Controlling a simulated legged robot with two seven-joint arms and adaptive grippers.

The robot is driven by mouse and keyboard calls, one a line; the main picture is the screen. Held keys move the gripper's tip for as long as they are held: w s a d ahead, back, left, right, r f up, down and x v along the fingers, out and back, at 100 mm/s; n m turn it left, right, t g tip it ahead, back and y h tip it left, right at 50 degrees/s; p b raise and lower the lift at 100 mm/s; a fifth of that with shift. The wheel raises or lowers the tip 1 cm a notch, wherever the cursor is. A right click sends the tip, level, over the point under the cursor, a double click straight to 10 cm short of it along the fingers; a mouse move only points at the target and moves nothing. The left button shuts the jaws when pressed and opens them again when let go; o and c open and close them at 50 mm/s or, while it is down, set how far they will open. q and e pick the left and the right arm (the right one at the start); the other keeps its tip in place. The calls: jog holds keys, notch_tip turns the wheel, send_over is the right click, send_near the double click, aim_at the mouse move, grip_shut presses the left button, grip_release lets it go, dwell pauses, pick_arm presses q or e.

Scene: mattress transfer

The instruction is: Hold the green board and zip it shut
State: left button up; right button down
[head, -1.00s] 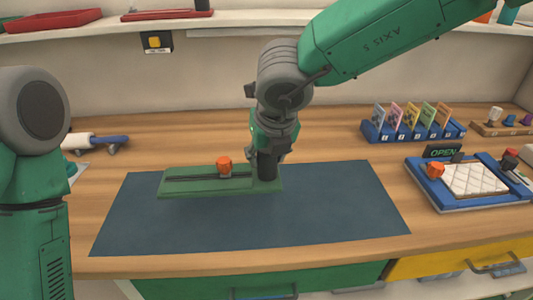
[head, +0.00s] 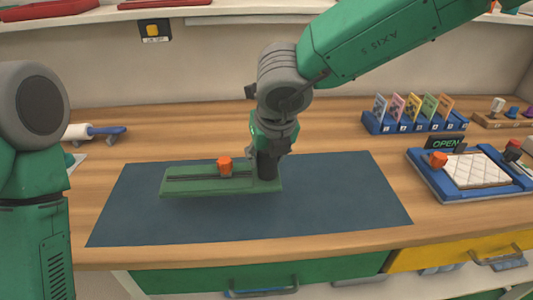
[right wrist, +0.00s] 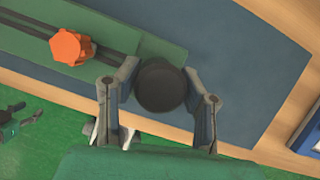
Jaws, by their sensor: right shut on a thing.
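The green board (head: 195,184) lies on the dark blue mat, with a dark lengthwise track on top. An orange knob (head: 224,166) stands on the track near its middle; it also shows in the right wrist view (right wrist: 70,47). My right gripper (head: 266,172) is over the board's right end. Its two fingers are shut around a dark round post (right wrist: 161,86), which shows between them in the right wrist view. The orange knob is left of this gripper and apart from it.
The mat (head: 330,205) has free room right of the board. A blue tray with a white quilted pad (head: 477,170) and an OPEN sign (head: 445,143) stands at the right. A blue card rack (head: 415,124) is behind. A white and blue roller (head: 95,132) lies back left.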

aim_at(267, 179)
jog(key=shift+f+b, duration=1.95)
jog(key=shift+f, duration=1.3)
